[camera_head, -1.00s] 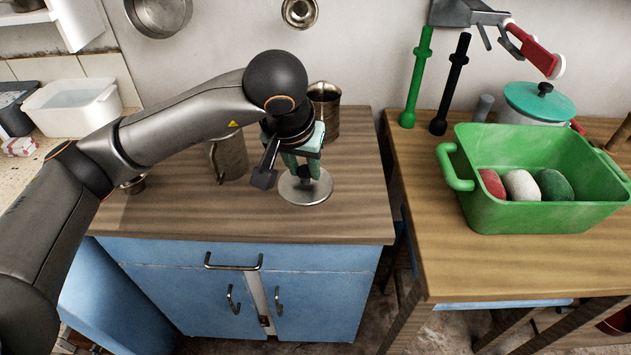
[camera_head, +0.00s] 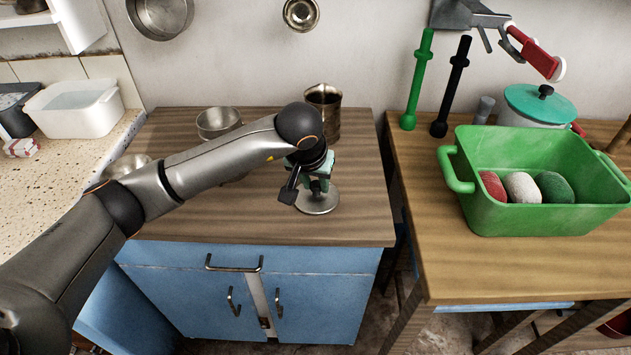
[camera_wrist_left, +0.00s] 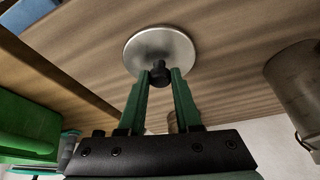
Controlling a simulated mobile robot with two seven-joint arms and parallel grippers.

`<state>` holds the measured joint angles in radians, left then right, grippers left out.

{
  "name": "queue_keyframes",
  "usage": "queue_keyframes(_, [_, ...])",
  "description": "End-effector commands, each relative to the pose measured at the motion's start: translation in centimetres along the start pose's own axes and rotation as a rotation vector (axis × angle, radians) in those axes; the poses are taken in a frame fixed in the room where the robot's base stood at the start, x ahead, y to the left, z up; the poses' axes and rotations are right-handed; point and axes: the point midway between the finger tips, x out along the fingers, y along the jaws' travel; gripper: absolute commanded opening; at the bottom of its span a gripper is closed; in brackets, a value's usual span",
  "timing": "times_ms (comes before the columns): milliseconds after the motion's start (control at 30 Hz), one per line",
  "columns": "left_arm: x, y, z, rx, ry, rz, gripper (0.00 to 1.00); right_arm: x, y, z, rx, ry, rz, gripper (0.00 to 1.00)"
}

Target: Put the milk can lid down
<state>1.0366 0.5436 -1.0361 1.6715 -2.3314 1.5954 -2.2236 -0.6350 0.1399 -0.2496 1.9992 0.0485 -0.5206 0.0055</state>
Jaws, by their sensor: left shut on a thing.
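The milk can lid (camera_head: 317,205) is a round, shiny metal disc with a dark knob. It is level at the brown wooden counter top, right of the middle. I cannot tell whether it touches the wood or is just above it. My left gripper (camera_head: 318,185) points down from above and is shut on the lid's knob. In the left wrist view, the green fingers (camera_wrist_left: 160,78) close on the black knob, and the pale disc (camera_wrist_left: 160,42) lies beyond it against the wood. My right gripper is not in view.
A metal vessel (camera_head: 219,122) stands behind my left arm, partly hidden. A metal jug (camera_head: 325,108) stands behind the gripper. The front of the counter (camera_head: 250,222) is clear. A green tub (camera_head: 540,215) sits on the right table, across a gap.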

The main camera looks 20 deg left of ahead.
Motion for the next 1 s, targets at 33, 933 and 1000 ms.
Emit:
queue_keyframes(33, [0.0,0.0,0.0,0.000,0.000,0.000,0.00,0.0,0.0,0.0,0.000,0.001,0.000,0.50])
queue_keyframes(933, [-2.0,0.0,-0.1,0.002,0.003,0.001,0.62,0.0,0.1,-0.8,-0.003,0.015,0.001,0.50])
queue_keyframes(1000, [-3.5,-0.1,-0.1,0.002,0.005,-0.001,0.62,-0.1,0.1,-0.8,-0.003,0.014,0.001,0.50])
